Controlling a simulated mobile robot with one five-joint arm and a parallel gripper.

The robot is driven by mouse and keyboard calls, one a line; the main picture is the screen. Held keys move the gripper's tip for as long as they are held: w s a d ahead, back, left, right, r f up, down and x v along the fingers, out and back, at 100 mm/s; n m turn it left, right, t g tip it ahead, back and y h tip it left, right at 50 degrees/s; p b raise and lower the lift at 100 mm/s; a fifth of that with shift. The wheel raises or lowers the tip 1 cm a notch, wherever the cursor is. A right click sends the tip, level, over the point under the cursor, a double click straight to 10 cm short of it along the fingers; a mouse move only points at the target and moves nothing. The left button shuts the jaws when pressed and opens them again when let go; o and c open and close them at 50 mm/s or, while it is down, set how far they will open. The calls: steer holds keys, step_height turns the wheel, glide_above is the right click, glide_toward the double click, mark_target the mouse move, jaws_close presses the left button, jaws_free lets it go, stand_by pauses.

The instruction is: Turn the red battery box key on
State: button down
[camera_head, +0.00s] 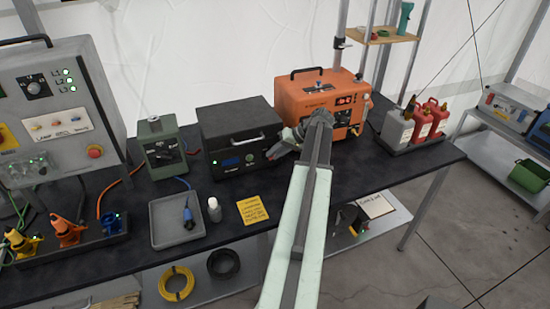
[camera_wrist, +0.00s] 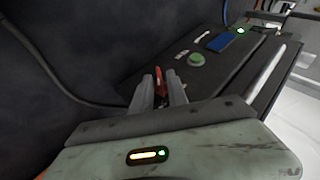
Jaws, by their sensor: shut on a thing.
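The battery box (camera_head: 236,118) is a black case on the dark bench, with a handle, a small blue display and a green button on its front. Its front also shows in the wrist view (camera_wrist: 196,68), with the blue display (camera_wrist: 219,42) and green button (camera_wrist: 197,59). The red key (camera_wrist: 166,77) shows between my fingers, at the end of that panel. My gripper (camera_wrist: 160,82) is shut on the red key. In the head view my gripper (camera_head: 272,152) is at the right part of the box front, and the key is too small to make out. The key's turn angle is unclear.
An orange power unit (camera_head: 318,95) stands right of the box, behind my arm. A green device (camera_head: 163,150) stands to its left. Red and white jugs (camera_head: 425,120) stand further right.

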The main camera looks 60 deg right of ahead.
steer(key=shift+s+d+f+t+y+b, duration=0.1)
steer(key=shift+d+f+t+y+b, duration=0.15)
steer(key=shift+t+y+b, duration=0.3)
steer(key=shift+a+r, duration=0.15)
steer(key=c, duration=1.6)
jaws_free()
steer(key=p+v, duration=0.5)
steer(key=v, duration=0.2)
steer(key=shift+s+r, duration=0.25)
steer(key=shift+d, duration=0.2)
